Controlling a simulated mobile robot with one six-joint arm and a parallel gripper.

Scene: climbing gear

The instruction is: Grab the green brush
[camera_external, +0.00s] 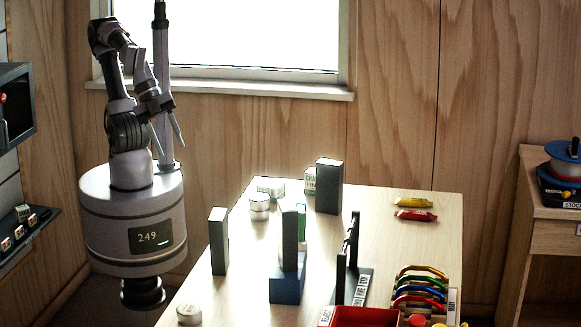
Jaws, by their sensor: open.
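My gripper (170,150) is open and empty. Its two fingers point down, above my round base and to the left of the table, well apart from everything on it. I cannot clearly make out a green brush. A small green item (302,220) shows on the table behind a tall dark block (290,242) on a blue base. It is mostly hidden, and I cannot tell whether it is the brush.
The wooden table (405,245) also bears two upright dark blocks (219,241), (329,186), white tins (260,207), (189,314), wrapped bars (415,215), a black rack (347,262), coloured carabiners (420,285) and a red tray (360,317).

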